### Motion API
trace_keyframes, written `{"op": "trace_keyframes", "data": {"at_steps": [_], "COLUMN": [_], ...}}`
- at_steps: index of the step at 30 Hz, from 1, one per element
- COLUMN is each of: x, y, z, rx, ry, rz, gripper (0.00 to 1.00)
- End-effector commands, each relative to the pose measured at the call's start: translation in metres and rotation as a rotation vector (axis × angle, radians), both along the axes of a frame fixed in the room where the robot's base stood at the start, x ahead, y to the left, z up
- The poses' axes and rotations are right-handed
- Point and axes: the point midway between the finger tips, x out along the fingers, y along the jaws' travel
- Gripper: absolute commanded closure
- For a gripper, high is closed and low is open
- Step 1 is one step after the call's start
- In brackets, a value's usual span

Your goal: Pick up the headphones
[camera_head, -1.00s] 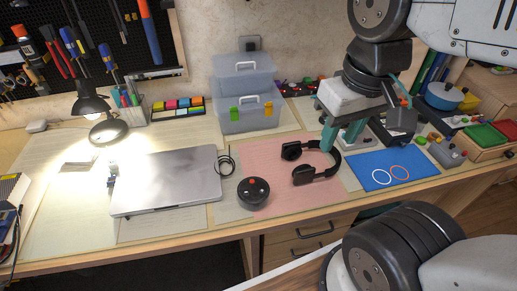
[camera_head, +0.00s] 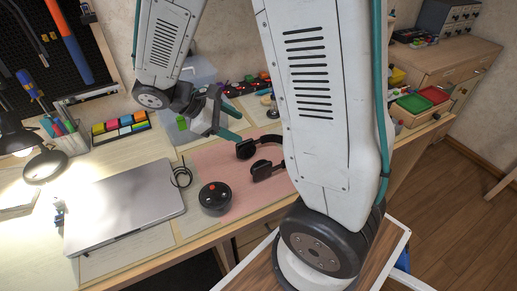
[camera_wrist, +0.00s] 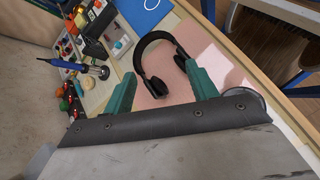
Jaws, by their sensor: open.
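The black headphones (camera_head: 260,168) lie on a pink mat (camera_head: 208,166) on the workbench. In the head view my arm hides the right part of their band. My gripper (camera_head: 228,124) is above the bench, behind and left of the headphones in the head view. Its two green fingers (camera_wrist: 162,88) are spread apart in the wrist view, with nothing between them held. The headphones lie beyond the fingertips, apart from them.
A closed silver laptop (camera_head: 125,205) and a round black device (camera_head: 215,198) with a red top lie left of the headphones. Clear plastic bins (camera_head: 190,72) stand behind. A soldering-type tool (camera_wrist: 88,68) and small parts lie beside the mat in the wrist view.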

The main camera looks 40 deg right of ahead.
Motion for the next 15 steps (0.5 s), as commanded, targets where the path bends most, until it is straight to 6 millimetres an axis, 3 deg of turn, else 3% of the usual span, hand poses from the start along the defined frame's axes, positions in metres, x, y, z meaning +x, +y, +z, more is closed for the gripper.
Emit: {"op": "trace_keyframes", "data": {"at_steps": [3, 9, 15], "x": [0.023, 0.05, 0.061], "y": [-0.004, -0.007, -0.008], "z": [-0.041, -0.098, -0.129], "rx": [-0.076, -0.168, -0.209], "ry": [0.142, 0.32, 0.406], "rz": [0.133, 0.318, 0.414], "gripper": [0.42, 0.42, 0.42]}}
